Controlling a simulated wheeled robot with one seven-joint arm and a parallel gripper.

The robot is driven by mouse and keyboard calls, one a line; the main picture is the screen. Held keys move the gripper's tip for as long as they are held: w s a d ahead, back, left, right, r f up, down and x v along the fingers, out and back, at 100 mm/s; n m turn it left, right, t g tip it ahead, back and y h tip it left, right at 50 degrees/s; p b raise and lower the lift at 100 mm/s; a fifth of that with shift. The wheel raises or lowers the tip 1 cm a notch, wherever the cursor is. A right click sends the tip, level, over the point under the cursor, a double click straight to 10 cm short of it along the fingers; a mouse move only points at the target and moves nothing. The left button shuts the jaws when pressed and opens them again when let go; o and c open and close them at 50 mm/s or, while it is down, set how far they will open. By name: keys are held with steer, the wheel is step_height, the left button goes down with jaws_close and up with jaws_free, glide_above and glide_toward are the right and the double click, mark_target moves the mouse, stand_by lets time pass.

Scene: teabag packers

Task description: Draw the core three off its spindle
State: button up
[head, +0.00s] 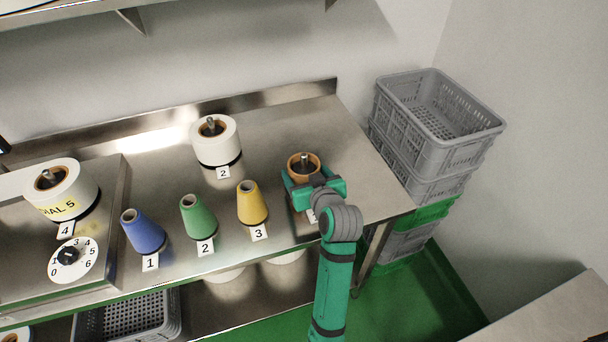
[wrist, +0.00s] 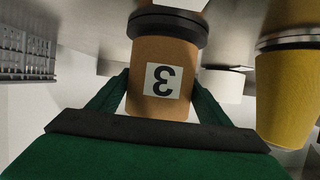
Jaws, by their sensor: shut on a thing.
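The core three is a brown cardboard tube (head: 304,160) at the right of the steel bench in the head view. A metal spindle tip (head: 305,158) shows inside its open top. In the wrist view the core (wrist: 160,60) bears a white label with a 3, seen upside down. A dark round base (wrist: 168,24) is at its lower end, against it or very near it. My gripper (head: 314,188) is shut on the core, with a finger on each side in the wrist view (wrist: 160,100). My gripper hides most of the core in the head view.
A white roll (head: 216,148) stands on spindle 2. Yellow (head: 251,205), green (head: 197,218) and blue (head: 143,233) cones stand along the front. Another roll (head: 70,190) and a dial (head: 72,258) are at left. Grey crates (head: 430,125) are stacked at right. Bare bench lies behind the core.

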steer(key=shift+r, duration=6.3)
